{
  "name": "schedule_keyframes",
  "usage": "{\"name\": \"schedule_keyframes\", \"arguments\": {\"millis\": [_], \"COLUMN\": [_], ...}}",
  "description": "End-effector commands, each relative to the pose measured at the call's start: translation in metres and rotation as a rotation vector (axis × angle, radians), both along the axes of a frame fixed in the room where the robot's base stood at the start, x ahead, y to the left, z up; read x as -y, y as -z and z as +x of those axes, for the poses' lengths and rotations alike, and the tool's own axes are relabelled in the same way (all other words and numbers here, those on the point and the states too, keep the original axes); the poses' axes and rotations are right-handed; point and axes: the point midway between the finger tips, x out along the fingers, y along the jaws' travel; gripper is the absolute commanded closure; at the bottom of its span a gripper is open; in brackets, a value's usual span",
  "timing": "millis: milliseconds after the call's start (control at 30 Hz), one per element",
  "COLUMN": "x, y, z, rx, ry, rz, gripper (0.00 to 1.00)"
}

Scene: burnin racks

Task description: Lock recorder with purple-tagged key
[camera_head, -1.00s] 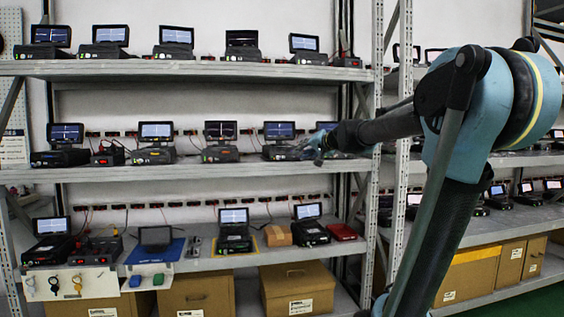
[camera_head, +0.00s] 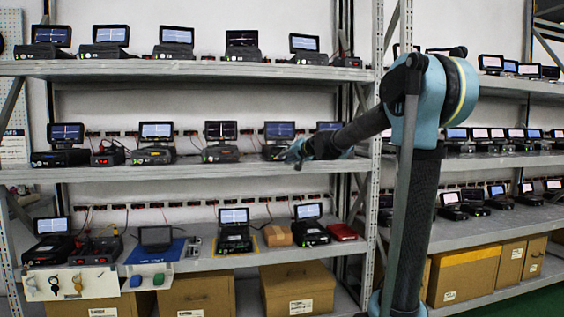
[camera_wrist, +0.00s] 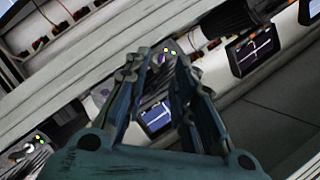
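My gripper (camera_head: 297,152) is in front of the middle shelf, beside a dark recorder (camera_head: 279,140) with a lit screen. In the wrist view my gripper (camera_wrist: 164,58) has fingers that converge toward their tips. A recorder with a screen (camera_wrist: 158,117) shows between them. I cannot tell whether a key is between the tips. Several keys with tags hang on a white panel at the lower left, including a dark tag (camera_head: 54,284); none there is clearly purple.
Recorders fill the upper shelf (camera_head: 190,70), middle shelf (camera_head: 200,172) and lower shelf. Cardboard boxes (camera_head: 298,290) stand beneath. A rack upright (camera_head: 372,215) stands close to my arm. A blue mat (camera_head: 158,252) and a red box (camera_head: 341,232) lie on the lower shelf.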

Motion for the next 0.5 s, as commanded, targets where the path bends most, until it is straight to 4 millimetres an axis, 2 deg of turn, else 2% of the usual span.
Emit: {"name": "schedule_keyframes", "arguments": {"millis": [233, 500], "x": [-0.018, -0.027], "y": [0.009, 0.013], "z": [0.025, 0.037], "rx": [0.0, 0.001], "ry": [-0.001, 0.0], "rz": [0.0, -0.001], "gripper": [0.76, 0.76]}}
